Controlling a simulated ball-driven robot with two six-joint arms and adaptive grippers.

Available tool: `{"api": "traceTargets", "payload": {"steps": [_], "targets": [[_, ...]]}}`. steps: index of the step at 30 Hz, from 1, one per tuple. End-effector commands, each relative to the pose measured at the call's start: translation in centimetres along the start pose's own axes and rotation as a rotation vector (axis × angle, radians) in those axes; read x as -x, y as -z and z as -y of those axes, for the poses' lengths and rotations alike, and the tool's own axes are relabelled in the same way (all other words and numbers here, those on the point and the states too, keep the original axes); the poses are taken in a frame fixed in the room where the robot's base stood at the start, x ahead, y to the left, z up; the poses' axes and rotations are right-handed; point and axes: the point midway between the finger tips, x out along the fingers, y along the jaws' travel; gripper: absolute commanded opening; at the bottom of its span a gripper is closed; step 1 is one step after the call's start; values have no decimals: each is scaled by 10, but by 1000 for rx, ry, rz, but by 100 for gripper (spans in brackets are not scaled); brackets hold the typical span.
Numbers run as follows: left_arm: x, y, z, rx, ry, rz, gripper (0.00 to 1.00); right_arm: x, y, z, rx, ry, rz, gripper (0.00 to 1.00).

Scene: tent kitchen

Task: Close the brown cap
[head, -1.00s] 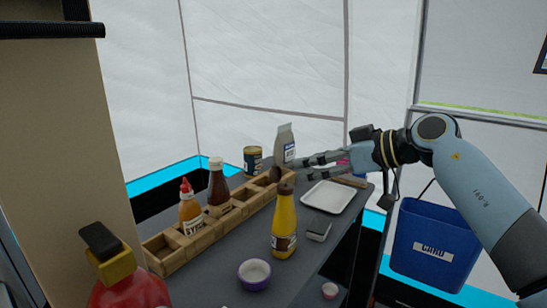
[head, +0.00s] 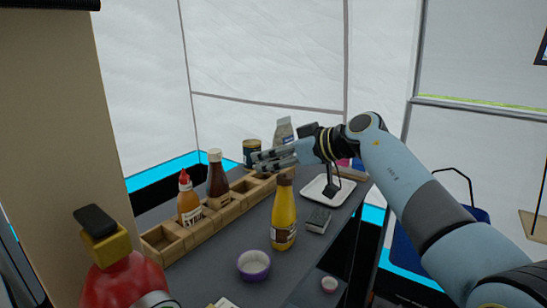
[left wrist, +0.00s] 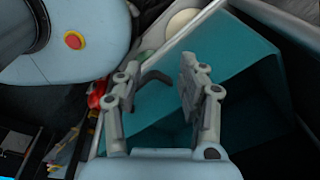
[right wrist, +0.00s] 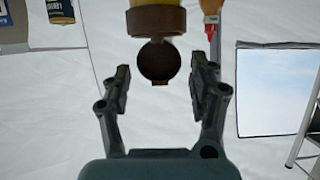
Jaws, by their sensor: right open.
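The yellow bottle (head: 284,218) stands upright at the front of the dark counter. My left gripper (left wrist: 158,76) is open and empty, away from the counter.
A wooden rack (head: 165,246) holds a white-labelled bottle (head: 190,203) and a dark sauce bottle (head: 217,178). A purple bowl (head: 254,266), a grey sponge (head: 319,220) and a white tray (head: 313,193) lie near the yellow bottle. A red extinguisher (head: 125,280) stands front left.

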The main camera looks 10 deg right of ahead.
Motion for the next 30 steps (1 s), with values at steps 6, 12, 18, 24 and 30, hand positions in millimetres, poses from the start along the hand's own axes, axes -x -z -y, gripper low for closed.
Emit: {"api": "traceTargets", "payload": {"steps": [6,12,18,24,30], "targets": [[0,0,0,0,0,-1,40,0,0,0,-1,0,0,45],[0,1,0,0,0,-1,40,0,0,0,-1,0,0,18],[0,1,0,0,0,-1,40,0,0,0,-1,0,1,0],[0,1,0,0,0,-2,40,1,-1,0,-2,-1,-12,0],[2,1,0,0,0,-2,40,5,-3,0,-4,-1,-86,0]]}}
